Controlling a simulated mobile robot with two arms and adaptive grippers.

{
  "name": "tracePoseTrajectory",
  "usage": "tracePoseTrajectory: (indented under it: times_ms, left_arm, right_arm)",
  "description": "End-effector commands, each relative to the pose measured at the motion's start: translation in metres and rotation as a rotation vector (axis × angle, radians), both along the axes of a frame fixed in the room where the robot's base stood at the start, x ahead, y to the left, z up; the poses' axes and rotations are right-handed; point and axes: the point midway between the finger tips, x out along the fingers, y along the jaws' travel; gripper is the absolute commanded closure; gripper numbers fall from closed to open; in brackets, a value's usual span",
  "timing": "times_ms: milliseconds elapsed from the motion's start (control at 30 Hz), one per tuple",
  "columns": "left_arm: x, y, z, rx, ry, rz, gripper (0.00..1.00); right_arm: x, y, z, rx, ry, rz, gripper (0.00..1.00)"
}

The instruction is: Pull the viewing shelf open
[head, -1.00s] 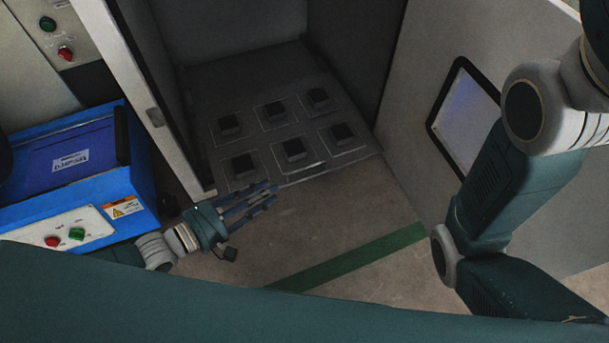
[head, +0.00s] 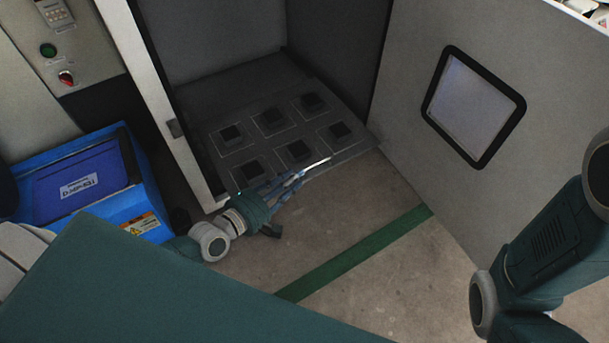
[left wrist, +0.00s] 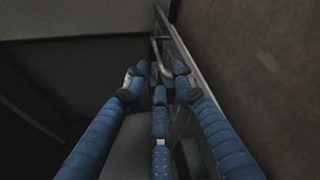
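The viewing shelf (head: 238,176) is a dark panel low inside the open cabinet, bearing several square dark pads. A thin bright strip, apparently its handle (head: 318,164), shows at its front edge. My left gripper (head: 296,180), with blue fingers, is at this front edge, beside the strip. In the left wrist view the fingers (left wrist: 160,72) are spread apart, with a metal bar (left wrist: 164,57) beyond and between the tips. I cannot tell whether they touch it. My right gripper is out of view; only my right arm shows.
The cabinet's left post (head: 165,115) stands close to my left arm. The open door (head: 405,105) with a dark-framed window is at the right. A blue case (head: 145,200) sits at the left. The floor with a green stripe (head: 355,254) is clear in front.

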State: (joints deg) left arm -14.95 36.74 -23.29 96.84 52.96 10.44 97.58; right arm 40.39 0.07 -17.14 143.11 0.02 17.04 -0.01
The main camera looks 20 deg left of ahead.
Motion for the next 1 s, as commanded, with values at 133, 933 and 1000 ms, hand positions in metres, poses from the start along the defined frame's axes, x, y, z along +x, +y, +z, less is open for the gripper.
tracePoseTrajectory:
  times_ms: [133, 933, 1000]
  left_arm:
    - [0.025, -0.009, -0.009, 0.0, -0.003, 0.0, 0.74]
    - [0.046, -0.017, -0.011, 0.001, 0.0, -0.002, 1.0]
    - [0.046, -0.017, -0.011, 0.001, 0.0, -0.002, 1.0]
  right_arm:
    - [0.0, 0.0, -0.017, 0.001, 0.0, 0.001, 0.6]
    - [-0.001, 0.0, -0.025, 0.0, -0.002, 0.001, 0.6]
    - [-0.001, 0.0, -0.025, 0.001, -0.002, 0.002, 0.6]
